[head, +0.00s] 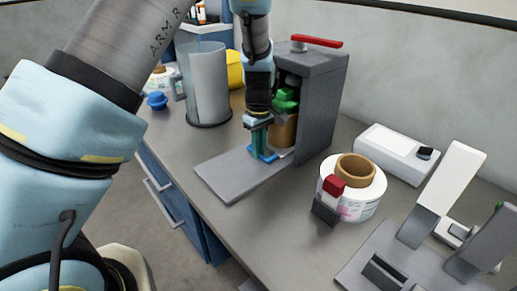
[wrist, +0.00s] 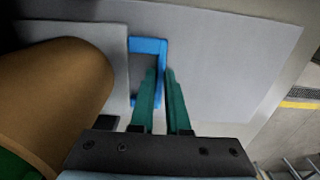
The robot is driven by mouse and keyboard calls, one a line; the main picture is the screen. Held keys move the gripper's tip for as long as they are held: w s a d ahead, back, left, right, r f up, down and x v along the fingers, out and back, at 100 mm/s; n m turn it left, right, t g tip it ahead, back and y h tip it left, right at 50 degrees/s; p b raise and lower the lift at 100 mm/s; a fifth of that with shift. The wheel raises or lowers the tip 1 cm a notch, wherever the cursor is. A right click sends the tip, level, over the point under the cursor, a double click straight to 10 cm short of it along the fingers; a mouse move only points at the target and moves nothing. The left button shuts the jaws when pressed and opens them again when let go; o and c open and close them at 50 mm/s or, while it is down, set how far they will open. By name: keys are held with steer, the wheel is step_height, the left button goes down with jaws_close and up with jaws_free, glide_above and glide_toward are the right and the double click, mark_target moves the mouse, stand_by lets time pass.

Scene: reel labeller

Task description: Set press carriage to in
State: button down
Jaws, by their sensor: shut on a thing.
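The press (head: 320,105) is a grey upright housing with a red lever (head: 316,42) on top and a green part (head: 285,98) inside. A brown cylinder (head: 284,130) stands at its opening, and its side shows large in the wrist view (wrist: 60,85). The carriage is a light grey plate (wrist: 70,32) with a blue loop handle (wrist: 148,45), lying on a wider grey base plate (head: 228,180). My gripper (head: 262,150) points down at the opening, its teal fingers (wrist: 161,85) shut on the handle's outer bar. How deep the carriage sits is partly hidden.
A clear cylinder with a white roll (head: 207,85) stands left of the press, with a blue knob (head: 157,100) beyond. A label reel (head: 350,200), a white device (head: 395,152) and grey stands (head: 430,205) are at right. The base plate's front is bare.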

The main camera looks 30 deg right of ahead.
steer(key=c, duration=0.9)
jaws_free()
step_height(320, 180, up, 11)
steer(key=b, duration=0.2)
